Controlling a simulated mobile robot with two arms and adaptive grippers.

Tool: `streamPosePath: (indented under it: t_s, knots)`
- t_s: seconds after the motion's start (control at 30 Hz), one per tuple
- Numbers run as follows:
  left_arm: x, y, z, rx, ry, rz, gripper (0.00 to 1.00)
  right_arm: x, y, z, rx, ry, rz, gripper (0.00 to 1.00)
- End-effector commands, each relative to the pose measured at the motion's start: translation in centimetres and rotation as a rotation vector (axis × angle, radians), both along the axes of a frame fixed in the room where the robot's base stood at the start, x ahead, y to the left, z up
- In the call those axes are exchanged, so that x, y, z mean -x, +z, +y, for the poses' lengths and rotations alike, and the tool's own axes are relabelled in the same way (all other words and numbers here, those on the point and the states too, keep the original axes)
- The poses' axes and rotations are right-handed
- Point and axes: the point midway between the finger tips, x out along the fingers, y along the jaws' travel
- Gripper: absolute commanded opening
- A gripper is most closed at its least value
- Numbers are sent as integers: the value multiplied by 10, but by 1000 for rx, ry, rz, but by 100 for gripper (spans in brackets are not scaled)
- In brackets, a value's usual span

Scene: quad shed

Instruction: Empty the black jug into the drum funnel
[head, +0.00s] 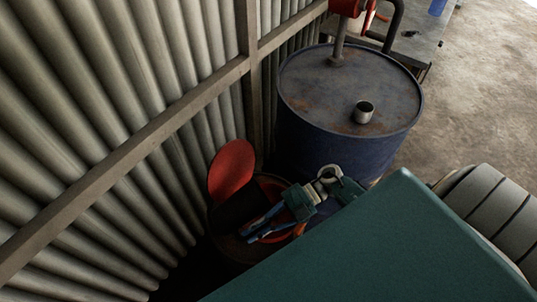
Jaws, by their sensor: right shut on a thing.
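The drum funnel (231,169) is red, with its round lid raised against the wall side. It sits on a dark drum (232,249) at lower centre. A black shape, which looks like the black jug (236,207), lies over the funnel's mouth and looks tilted. My right gripper (257,230) reaches in from the right, low over the funnel, and is shut on the jug. The jug's mouth, its handle and any liquid cannot be made out in the dark. My left gripper is not in view.
A large blue drum (320,142) with a rusty top stands just behind the funnel. A corrugated wall (110,90) closes the left side. Concrete floor (470,100) is open at upper right.

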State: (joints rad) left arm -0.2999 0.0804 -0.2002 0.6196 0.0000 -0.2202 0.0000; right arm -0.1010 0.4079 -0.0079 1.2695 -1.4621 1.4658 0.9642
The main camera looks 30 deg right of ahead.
Motion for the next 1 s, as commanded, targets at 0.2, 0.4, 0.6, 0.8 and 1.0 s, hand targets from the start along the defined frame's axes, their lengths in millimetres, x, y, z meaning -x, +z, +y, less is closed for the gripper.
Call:
streamPosePath:
  t_s: [0.2,0.4,0.6,0.8,1.0]
  knots:
    - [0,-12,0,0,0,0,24,0,9,-1,-71,0,-11,0]
    - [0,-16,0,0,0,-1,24,0,15,-3,-106,2,-16,0]
    - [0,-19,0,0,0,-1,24,0,20,-4,-133,2,-21,0]
    - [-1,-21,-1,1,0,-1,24,0,25,-4,-161,3,-25,0]
    - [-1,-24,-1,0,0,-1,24,0,31,-6,-192,4,-30,0]
